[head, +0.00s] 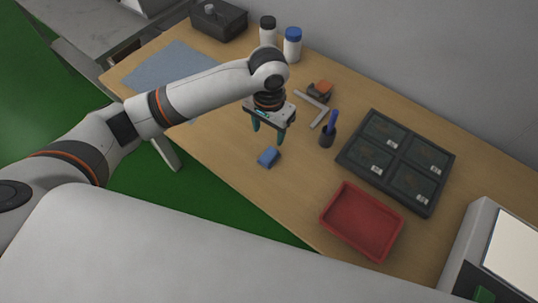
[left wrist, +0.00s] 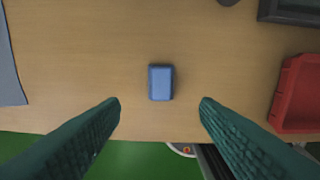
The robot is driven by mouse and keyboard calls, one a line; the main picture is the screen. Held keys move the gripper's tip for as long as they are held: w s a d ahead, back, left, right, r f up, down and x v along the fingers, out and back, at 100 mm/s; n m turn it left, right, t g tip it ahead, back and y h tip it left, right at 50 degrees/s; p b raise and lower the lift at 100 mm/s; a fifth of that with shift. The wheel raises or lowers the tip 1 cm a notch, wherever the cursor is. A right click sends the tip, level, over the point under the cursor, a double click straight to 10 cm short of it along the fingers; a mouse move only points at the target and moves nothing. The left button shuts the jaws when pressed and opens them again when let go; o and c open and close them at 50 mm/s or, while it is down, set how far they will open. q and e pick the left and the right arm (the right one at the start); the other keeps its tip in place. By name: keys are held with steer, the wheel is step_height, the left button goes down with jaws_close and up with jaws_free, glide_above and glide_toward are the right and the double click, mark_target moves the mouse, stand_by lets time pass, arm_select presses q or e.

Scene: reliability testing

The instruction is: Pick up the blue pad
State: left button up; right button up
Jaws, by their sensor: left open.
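The blue pad (head: 268,157) is a small block lying on the wooden table near its front edge in the head view. In the left wrist view the blue pad (left wrist: 160,83) lies above the middle, seen between and beyond the fingertips. My left gripper (head: 268,138) is open and empty, pointing down above the table just behind the pad. Its two green fingers (left wrist: 160,103) show wide apart in the left wrist view and do not touch the pad. My right gripper is not in view.
A red tray (head: 335,226) and a black compartment tray (head: 373,173) stand to the right. A grey-blue mat (head: 160,66) lies left. The table around the pad is clear.

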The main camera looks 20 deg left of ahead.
mark_target(270, 153)
arm_select(q)
steer(key=f, duration=1)
steer(key=shift+w+d+f, duration=0.1)
steer(key=shift+w+f, duration=0.15)
steer(key=shift+c, duration=0.6)
steer(key=c, duration=1)
steer(key=shift+o, duration=0.3)
step_height(270, 153, up, 10)
